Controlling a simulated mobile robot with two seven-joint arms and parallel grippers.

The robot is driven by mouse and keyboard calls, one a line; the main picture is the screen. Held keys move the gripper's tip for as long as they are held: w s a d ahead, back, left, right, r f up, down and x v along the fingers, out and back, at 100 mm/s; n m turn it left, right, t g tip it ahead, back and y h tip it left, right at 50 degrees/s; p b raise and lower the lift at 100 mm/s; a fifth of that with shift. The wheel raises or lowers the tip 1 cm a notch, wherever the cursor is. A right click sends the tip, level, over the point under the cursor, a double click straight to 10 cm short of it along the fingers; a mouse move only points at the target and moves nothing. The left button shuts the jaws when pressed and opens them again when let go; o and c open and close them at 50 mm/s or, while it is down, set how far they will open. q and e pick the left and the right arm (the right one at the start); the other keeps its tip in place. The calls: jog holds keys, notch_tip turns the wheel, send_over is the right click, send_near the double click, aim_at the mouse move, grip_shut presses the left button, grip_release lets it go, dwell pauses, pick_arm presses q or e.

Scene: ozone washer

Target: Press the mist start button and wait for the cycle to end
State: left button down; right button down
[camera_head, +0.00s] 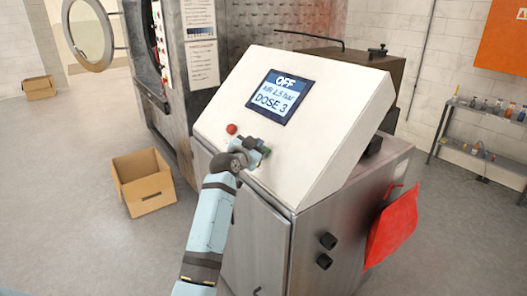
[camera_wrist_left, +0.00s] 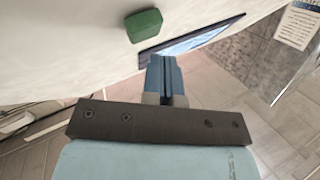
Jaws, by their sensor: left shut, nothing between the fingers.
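The control panel (camera_head: 330,125) is a sloped white face on a steel cabinet. Its screen (camera_head: 282,97) reads OFF, AIR 1.5 bar, DOSE 3; the screen's edge also shows in the left wrist view (camera_wrist_left: 195,40). A red round button (camera_head: 231,129) sits below the screen on the left. A green button (camera_wrist_left: 144,25) stands out from the panel in the left wrist view; in the head view my gripper mostly hides that area. My left gripper (camera_wrist_left: 166,75) is shut and empty, close to the panel, with its tips apart from the green button. My right gripper is not in view.
A large steel washer (camera_head: 200,45) with an open round door (camera_head: 88,35) stands behind on the left. An open cardboard box (camera_head: 143,183) lies on the floor left of the cabinet. A red sheet (camera_head: 392,226) hangs on the cabinet's right side. Shelves with bottles (camera_head: 485,120) stand at right.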

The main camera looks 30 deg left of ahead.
pick_arm(q)
jog(key=shift+w+d+f, duration=0.1)
jog(key=shift+w+f, duration=0.2)
jog(key=shift+w+d+f, duration=0.15)
jog(key=shift+w+f, duration=0.15)
jog(key=shift+f, duration=0.05)
dwell(0.8)
jog(key=shift+r, duration=0.1)
jog(key=shift+s+a+r+p, duration=0.25)
jog(key=shift+s+r+p, duration=0.3)
jog(key=shift+s+p, duration=0.1)
jog(key=shift+r, duration=0.1)
jog(key=s+r+p, duration=0.1)
jog(key=p, duration=0.1)
jog(key=s+a+r+p, duration=0.1)
jog(key=s+r, duration=0.1)
jog(key=shift+s+a+r+p, duration=0.1)
jog(key=shift+a+r+p, duration=0.1)
jog(key=shift+p, duration=0.2)
dwell(0.8)
